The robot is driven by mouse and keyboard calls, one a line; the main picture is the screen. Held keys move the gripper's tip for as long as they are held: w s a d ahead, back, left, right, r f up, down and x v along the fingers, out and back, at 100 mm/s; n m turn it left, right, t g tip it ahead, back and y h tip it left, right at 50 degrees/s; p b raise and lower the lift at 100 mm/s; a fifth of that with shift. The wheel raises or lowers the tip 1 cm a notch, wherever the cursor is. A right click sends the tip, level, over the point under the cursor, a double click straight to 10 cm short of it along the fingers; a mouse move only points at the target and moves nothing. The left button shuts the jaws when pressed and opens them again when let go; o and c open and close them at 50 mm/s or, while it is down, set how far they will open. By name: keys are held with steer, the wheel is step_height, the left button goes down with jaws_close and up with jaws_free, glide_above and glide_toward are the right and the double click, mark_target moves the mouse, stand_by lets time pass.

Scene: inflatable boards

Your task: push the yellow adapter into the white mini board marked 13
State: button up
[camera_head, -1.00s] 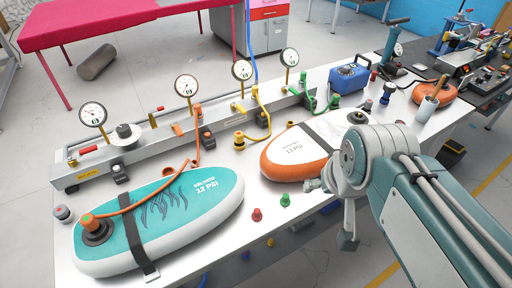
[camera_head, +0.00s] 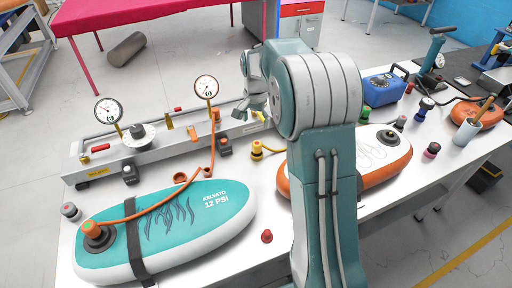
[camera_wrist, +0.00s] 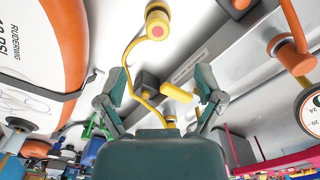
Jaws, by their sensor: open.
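The yellow adapter (camera_head: 257,148) stands on the table by the front of the grey rail, just left of my arm. In the wrist view the yellow adapter (camera_wrist: 158,22) shows at the top, its yellow hose curving down between the fingers. My gripper (camera_head: 250,112) is open and empty over the rail, apart from the adapter; its spread fingers show in the wrist view (camera_wrist: 160,85). The white mini board (camera_head: 375,150) with an orange rim lies right of the adapter, with a dark valve on top. My arm hides its left part and number. The board (camera_wrist: 30,45) also shows at the wrist view's left.
A teal board (camera_head: 160,222) marked 12 lies at the left, strapped, with an orange adapter (camera_head: 92,230) and hose on it. Dial gauges (camera_head: 206,88) stand on the rail. A blue box (camera_head: 385,88) and several small caps stand at the right.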

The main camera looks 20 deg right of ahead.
mark_target(257, 143)
steer(key=shift+w+d+f, duration=0.2)
steer(key=shift+w+f, duration=0.1)
steer(key=shift+f, duration=0.2)
steer(key=shift+w+d+f, duration=0.15)
steer(key=shift+w+f, duration=0.1)
steer(key=shift+f, duration=0.25)
step_height(257, 143, down, 6)
steer(key=shift+r, duration=0.25)
steer(key=f, duration=0.5)
steer(key=shift+s+f, duration=0.15)
steer(key=shift+s, duration=0.25)
jaws_close()
